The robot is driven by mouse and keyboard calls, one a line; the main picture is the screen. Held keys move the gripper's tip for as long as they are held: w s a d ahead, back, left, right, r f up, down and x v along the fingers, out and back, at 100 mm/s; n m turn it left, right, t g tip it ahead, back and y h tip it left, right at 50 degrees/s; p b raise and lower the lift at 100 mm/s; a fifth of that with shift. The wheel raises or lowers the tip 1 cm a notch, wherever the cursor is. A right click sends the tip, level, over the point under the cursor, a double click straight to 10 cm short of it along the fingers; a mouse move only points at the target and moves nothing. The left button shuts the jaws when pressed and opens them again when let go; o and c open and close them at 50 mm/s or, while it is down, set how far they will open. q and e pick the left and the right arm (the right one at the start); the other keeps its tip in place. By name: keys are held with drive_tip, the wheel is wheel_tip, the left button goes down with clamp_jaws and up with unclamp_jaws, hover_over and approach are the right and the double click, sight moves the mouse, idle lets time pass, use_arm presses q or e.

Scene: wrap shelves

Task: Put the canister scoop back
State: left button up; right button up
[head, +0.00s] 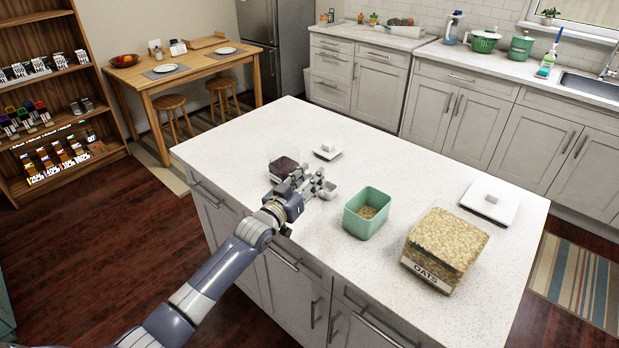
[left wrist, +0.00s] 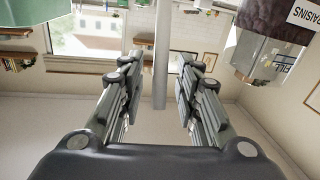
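My left gripper (head: 318,184) is low over the island, beside a clear canister (head: 284,163) with dark contents. In the left wrist view its fingers (left wrist: 157,88) are apart. A grey bar (left wrist: 160,60), which looks like the scoop's handle, stands between them with gaps on both sides. A small pale scoop cup (head: 329,191) shows by the fingertips in the head view; the fingers partly hide the scoop. The canister shows upside down in the left wrist view (left wrist: 266,60), with raisins and a fill label. My right gripper is out of view.
A green bin (head: 354,222) holding some oats and a large oats canister (head: 430,270) stand to the right. A small white lid (head: 334,155) lies behind the gripper, a larger lid (head: 505,200) at the far right. The island's left end (head: 235,140) is clear.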

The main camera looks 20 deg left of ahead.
use_arm(q)
drive_tip(key=shift+r, duration=0.15)
drive_tip(key=shift+s, duration=0.15)
drive_tip(key=s+a+b, duration=0.1)
drive_tip(key=s+a, duration=0.1)
drive_tip(key=s, duration=0.9)
drive_tip(key=shift+s+b, duration=0.3)
